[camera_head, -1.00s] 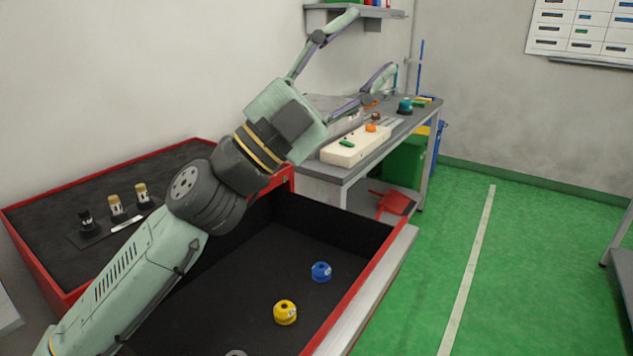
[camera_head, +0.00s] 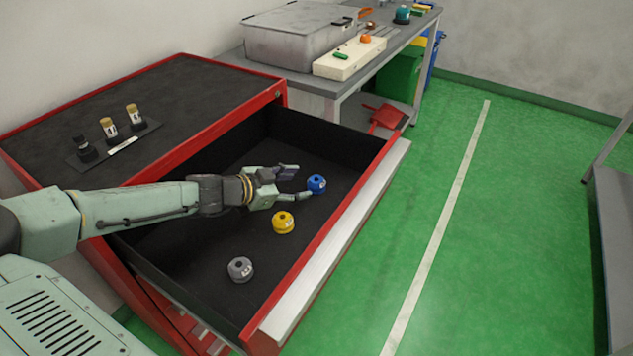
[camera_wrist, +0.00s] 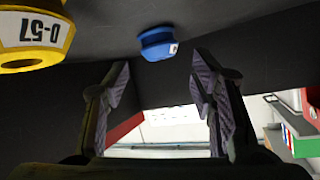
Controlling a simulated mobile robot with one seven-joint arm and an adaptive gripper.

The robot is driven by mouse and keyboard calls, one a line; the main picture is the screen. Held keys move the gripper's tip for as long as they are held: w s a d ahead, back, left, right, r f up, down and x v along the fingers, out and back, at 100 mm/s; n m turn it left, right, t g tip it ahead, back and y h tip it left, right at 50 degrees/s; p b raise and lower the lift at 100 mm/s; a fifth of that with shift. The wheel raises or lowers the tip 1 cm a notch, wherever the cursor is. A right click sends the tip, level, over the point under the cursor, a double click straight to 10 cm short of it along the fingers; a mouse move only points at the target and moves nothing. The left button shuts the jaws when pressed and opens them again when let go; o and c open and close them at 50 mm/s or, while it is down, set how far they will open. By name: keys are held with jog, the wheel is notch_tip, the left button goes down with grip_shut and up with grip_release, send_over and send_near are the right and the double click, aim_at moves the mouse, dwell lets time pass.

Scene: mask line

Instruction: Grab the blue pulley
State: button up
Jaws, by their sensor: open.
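The blue pulley (camera_head: 316,184) stands on the black floor of the open drawer, toward its far right part. My gripper (camera_head: 297,182) is low inside the drawer, just left of the blue pulley, its fingers pointing toward it. In the wrist view the blue pulley (camera_wrist: 158,43) shows beyond the gap between the two spread fingertips of my gripper (camera_wrist: 158,85). The fingers are open with nothing between them. I cannot tell whether a finger touches the pulley.
A yellow pulley (camera_head: 283,222), marked D-57 in the wrist view (camera_wrist: 35,35), stands near my gripper. A grey pulley (camera_head: 240,269) is nearer the front. The drawer's red-edged wall (camera_head: 325,243) bounds the right side. Small bottles (camera_head: 108,128) stand on the cabinet top.

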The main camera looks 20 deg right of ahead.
aim_at(313, 183)
jog(key=p+x, duration=0.1)
jog(key=x, duration=0.2)
jog(key=p+x, duration=0.1)
jog(key=x, duration=0.2)
jog(key=shift+s+d+r, duration=0.1)
jog(key=shift+s+d, duration=0.05)
jog(key=shift+s, duration=0.1)
jog(key=shift+w+d+f, duration=0.15)
jog(key=shift+d+f, duration=0.05)
jog(key=shift+f, duration=0.05)
jog(key=c, duration=0.9)
jog(key=shift+r, duration=0.1)
